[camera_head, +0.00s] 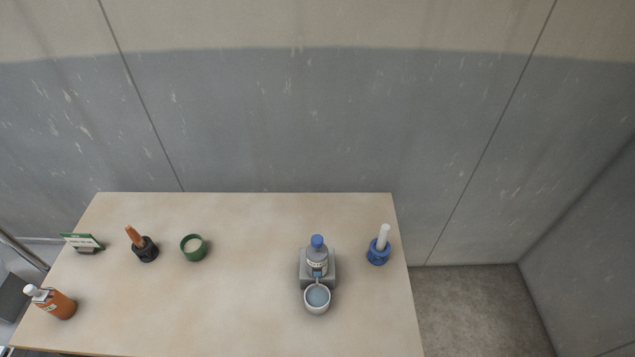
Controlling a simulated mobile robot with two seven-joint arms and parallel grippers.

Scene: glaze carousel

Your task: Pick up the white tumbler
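A white round cup (317,309), the only white tumbler-like vessel I see, stands on the table at the front of a small grey stand. Its inside looks grey-blue; I cannot tell whether that is liquid or glaze. A clear bottle with a blue cap (317,243) is on the grey stand (331,268), directly behind the cup, with its lower part close above the cup's rim. Neither of my grippers is in view.
The table (245,310) is clear in its middle and front. A green cup (194,248), a black holder (145,250) with a brown tool, a green-white sign (83,241) and an orange bottle (52,303) are left. A blue holder (378,254) with a white rod is right.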

